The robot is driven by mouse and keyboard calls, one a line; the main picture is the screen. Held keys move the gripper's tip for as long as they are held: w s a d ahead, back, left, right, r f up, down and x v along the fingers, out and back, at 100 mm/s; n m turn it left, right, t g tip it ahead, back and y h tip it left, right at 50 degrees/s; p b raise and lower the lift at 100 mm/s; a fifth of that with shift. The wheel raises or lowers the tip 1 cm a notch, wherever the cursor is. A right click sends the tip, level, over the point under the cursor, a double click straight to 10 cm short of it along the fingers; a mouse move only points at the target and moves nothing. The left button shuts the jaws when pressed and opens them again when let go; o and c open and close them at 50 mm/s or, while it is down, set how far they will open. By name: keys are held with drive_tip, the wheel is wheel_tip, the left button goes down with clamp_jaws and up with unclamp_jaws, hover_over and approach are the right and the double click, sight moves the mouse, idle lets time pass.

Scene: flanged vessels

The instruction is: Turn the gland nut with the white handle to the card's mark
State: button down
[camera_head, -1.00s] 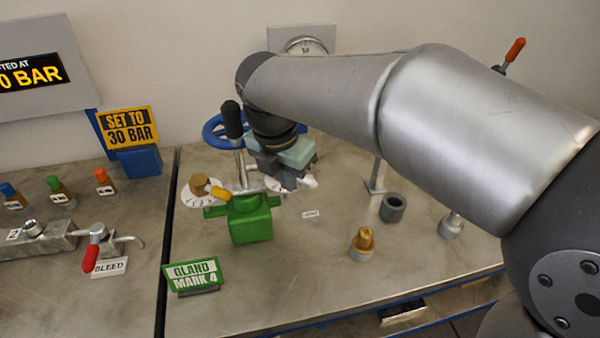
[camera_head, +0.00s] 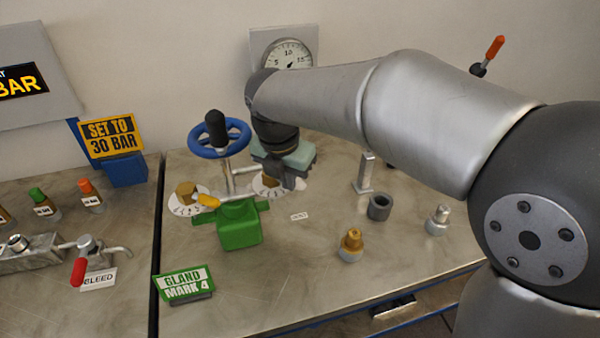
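The green card (camera_head: 183,284) reads "GLAND MARK 4" and stands at the front left of the right-hand bench. Behind it are two brass gland nuts on white marked dials, beside a green block (camera_head: 240,226). The left nut (camera_head: 186,191) has a yellow handle (camera_head: 208,201). The right nut (camera_head: 270,180) sits on a dial (camera_head: 262,191) partly covered by my gripper. A small white end, apparently the white handle (camera_head: 300,184), shows at the right of that nut. My gripper (camera_head: 289,177) is right at this nut and handle. Its fingertips are hard to make out, so its grip is unclear.
A blue handwheel (camera_head: 220,139) and a black-knobbed upright lever (camera_head: 215,124) stand left of my gripper. A gauge (camera_head: 287,55) is behind. A grey cup (camera_head: 380,206), a brass fitting (camera_head: 351,244) and a silver fitting (camera_head: 438,219) stand to the right. The front bench is mostly clear.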

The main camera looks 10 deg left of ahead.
drive_tip(key=shift+w+d+f, duration=0.1)
drive_tip(key=shift+w+d, duration=0.25)
drive_tip(key=s+a+r+p, duration=0.1)
drive_tip(key=s+r, duration=0.3)
drive_tip(key=r, duration=0.7)
drive_tip(key=s+a+r+p, duration=0.1)
drive_tip(key=s+r, duration=0.3)
drive_tip(key=r, duration=0.6)
drive_tip(key=d+f+m+g, duration=0.1)
drive_tip(key=d+f+m, duration=1.2)
drive_tip(key=d+m, duration=0.35)
drive_tip(key=s+d+f+m, duration=0.9)
drive_tip(key=d+f+m, duration=0.3)
drive_tip(key=m, duration=0.5)
drive_tip(key=shift+s+d+f+g, duration=0.15)
drive_tip(key=shift+d+f+g, duration=0.15)
drive_tip(key=shift+d, duration=0.05)
